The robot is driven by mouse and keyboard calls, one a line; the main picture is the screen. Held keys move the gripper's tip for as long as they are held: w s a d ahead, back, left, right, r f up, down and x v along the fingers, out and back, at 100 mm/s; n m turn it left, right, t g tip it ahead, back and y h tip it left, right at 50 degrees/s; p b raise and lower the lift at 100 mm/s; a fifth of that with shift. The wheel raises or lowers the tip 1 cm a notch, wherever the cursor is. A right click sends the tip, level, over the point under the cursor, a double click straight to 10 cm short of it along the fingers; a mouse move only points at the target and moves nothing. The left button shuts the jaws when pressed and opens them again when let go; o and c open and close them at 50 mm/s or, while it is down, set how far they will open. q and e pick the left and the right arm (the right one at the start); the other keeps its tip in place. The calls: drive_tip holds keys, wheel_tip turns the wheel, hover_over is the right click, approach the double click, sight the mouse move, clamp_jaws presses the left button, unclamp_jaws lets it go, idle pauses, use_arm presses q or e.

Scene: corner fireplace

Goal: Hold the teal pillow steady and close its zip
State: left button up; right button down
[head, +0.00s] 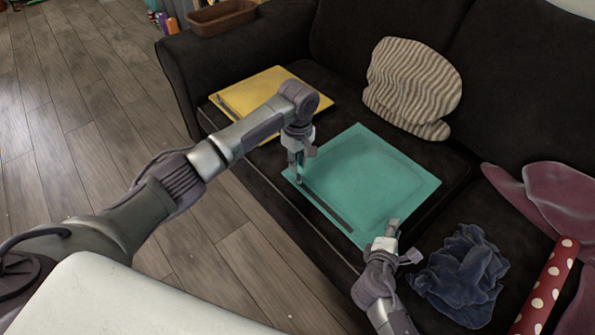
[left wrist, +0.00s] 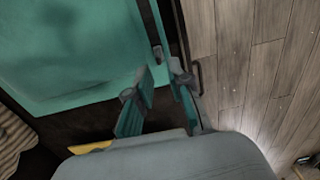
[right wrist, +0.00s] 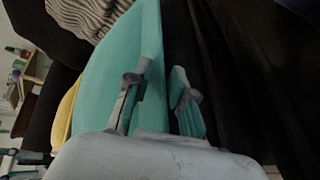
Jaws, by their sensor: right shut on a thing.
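The teal pillow (head: 375,180) lies flat on the dark sofa seat, and it also shows in the left wrist view (left wrist: 70,50). Its zip (head: 328,208) is a dark strip along the edge facing me. My left gripper (head: 297,178) points down at the pillow's left corner, by the zip's left end. In the left wrist view its fingers (left wrist: 160,82) are apart, with a small dark piece, perhaps the zip pull, just beyond them. My right gripper (head: 390,228) is at the near corner, shut on the pillow, whose teal edge (right wrist: 152,100) lies between its fingers.
A yellow cushion (head: 245,92) lies left of the pillow, a striped cushion (head: 412,85) behind it. A crumpled dark blue cloth (head: 462,275) is close to my right gripper. A mauve cushion (head: 560,195) and a red dotted roll (head: 545,290) lie at right.

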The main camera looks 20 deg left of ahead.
drive_tip(key=shift+d+f, duration=0.15)
drive_tip(key=shift+f, duration=0.05)
use_arm(q)
wheel_tip(320, 180, up, 7)
drive_tip(key=shift+f, duration=0.1)
use_arm(e)
drive_tip(key=c, duration=0.9)
unclamp_jaws()
drive_tip(key=shift+c, duration=0.2)
drive_tip(key=shift+r, duration=0.1)
drive_tip(key=o, duration=0.6)
drive_tip(key=shift+s+a, duration=0.1)
drive_tip(key=shift+a, duration=0.1)
